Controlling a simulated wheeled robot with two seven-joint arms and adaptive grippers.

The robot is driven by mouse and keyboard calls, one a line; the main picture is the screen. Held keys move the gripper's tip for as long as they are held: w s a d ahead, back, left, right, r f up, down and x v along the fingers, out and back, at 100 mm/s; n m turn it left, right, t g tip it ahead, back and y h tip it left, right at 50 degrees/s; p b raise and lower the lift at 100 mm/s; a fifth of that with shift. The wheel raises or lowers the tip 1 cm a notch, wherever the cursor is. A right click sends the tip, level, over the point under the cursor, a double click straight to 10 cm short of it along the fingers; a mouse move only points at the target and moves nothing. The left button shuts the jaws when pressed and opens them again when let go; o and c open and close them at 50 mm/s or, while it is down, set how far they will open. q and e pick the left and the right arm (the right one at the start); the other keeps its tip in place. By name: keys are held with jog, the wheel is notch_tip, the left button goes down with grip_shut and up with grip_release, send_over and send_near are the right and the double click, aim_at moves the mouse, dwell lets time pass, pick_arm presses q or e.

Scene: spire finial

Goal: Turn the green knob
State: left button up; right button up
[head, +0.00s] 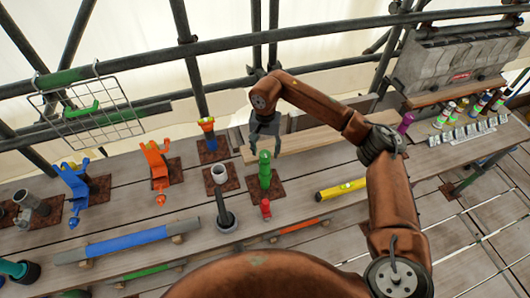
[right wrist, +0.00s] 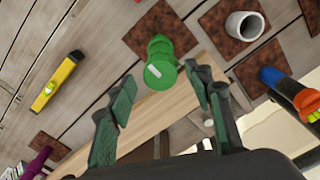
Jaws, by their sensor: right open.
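The green knob (head: 265,168) stands upright on a rusty brown square plate in the middle of the bench. It is a stack of rounded green parts; in the right wrist view the knob (right wrist: 160,62) shows a pale mark on its end. My right gripper (head: 266,136) hangs just behind and above the knob, its fingers apart. In the right wrist view the open fingers (right wrist: 160,88) lie to either side of the knob's near end, with a gap visible on both sides. Contact does not show. My left gripper is not in view.
A grey cup (head: 219,175) stands left of the knob and a small red part (head: 265,208) sits in front. A yellow level (head: 342,189) lies to the right. Orange (head: 156,165) and blue (head: 74,184) fittings stand further left. A wooden plank (head: 325,137) lies behind.

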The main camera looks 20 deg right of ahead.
jog(key=shift+f, duration=1.05)
jog(key=c, duration=1.1)
